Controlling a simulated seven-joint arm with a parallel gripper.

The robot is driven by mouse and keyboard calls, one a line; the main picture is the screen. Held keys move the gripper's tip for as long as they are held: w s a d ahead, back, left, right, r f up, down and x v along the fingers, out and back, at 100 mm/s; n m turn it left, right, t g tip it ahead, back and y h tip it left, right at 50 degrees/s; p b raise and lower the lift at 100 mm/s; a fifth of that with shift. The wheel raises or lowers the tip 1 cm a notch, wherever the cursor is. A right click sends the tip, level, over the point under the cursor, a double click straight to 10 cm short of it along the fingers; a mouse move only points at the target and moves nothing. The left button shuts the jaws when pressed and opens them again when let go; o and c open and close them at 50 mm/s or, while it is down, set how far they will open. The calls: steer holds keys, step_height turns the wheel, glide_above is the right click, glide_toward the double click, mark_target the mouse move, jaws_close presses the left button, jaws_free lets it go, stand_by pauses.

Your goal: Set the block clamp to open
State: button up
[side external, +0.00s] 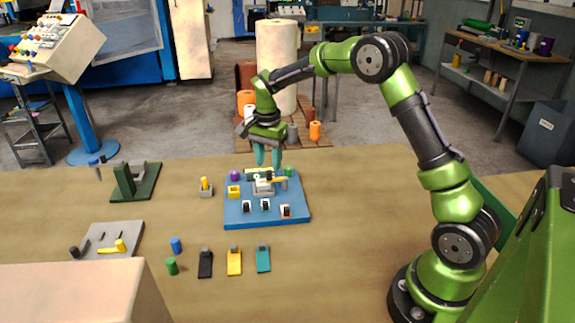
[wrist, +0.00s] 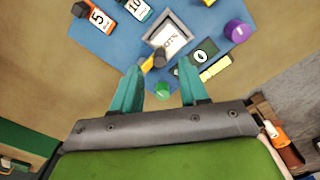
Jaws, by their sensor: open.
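The blue board (side external: 240,214) lies on the table, and part of it shows in the wrist view (wrist: 75,25). On it stands a light grey block (side external: 263,188) with a yellow handle (side external: 278,180) and dark parts, which looks like the block clamp. In the wrist view the yellow handle (wrist: 148,65) has a dark end beside a grey-framed label block (wrist: 170,38). I cannot tell whether the clamp is open or closed. My gripper (side external: 268,163) points down above the back of the board. Its teal fingers (wrist: 159,68) are apart and empty, on either side of the handle in the wrist view.
A green knob (wrist: 162,91) and a purple knob (wrist: 236,31) stand close by on the board. Numbered tags (wrist: 100,18) sit farther along it. A dark green stand (side external: 136,182) and a grey tray (side external: 92,235) are to the left.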

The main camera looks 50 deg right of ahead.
mark_target(269, 171)
steer(key=shift+f, duration=1.85)
jaws_close()
